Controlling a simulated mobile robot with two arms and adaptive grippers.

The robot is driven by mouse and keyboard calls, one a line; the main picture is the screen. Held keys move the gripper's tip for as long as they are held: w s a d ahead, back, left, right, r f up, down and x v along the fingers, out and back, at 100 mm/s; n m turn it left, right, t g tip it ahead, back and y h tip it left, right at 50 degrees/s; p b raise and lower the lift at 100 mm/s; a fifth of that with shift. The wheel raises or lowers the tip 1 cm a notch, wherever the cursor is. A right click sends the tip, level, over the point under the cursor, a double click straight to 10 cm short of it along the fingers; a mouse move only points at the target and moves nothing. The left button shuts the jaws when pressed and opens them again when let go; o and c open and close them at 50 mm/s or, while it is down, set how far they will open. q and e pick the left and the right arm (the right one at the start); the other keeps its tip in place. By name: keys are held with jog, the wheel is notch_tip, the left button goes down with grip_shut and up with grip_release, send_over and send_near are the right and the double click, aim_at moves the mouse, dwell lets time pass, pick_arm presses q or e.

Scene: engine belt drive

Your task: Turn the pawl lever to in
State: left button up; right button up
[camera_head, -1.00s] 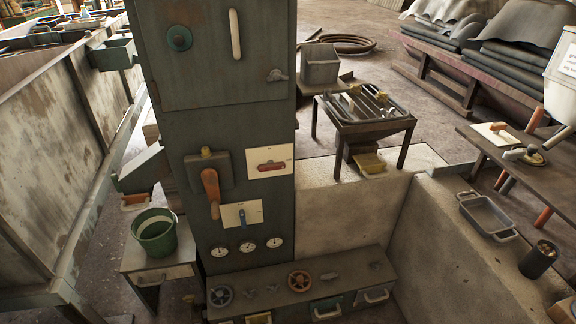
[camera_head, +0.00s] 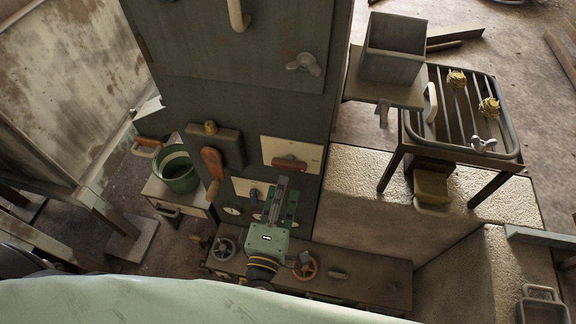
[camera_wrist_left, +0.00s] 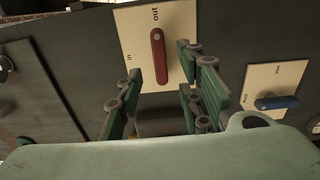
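The pawl lever, a red handle (camera_head: 289,163), is on a cream plate on the cabinet front and lies about level in the head view. In the left wrist view the red lever (camera_wrist_left: 159,60) stands upright in the picture, its upper end near the word "out" on the plate (camera_wrist_left: 180,20); "in" is printed at the plate's left. My left gripper (camera_head: 284,190) is in front of the cabinet, just below this plate in the head view. Its green fingers are apart and empty, with the lever showing between them in the wrist view. I cannot tell whether they touch. My right gripper is not in view.
A blue lever (camera_wrist_left: 276,103) on a second cream plate (camera_wrist_left: 287,73) is close to the right finger in the wrist view. An orange crank handle (camera_head: 212,162) hangs left of the plates. Below is a ledge with handwheels (camera_head: 223,249). A green bucket (camera_head: 177,171) stands left.

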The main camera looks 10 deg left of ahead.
aim_at(288, 168)
pick_arm(q)
jog(key=w+p, duration=0.1)
jog(key=w, duration=0.3)
jog(key=shift+a+r, duration=0.1)
jog(key=shift+r, duration=0.05)
jog(key=w, duration=0.2)
jog(key=shift+w, duration=0.4)
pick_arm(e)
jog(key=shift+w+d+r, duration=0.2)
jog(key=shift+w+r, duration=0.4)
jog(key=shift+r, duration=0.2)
pick_arm(q)
jog(key=shift+c, duration=0.6)
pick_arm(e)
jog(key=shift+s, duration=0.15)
pick_arm(q)
jog(key=shift+f, duration=0.2)
grip_shut()
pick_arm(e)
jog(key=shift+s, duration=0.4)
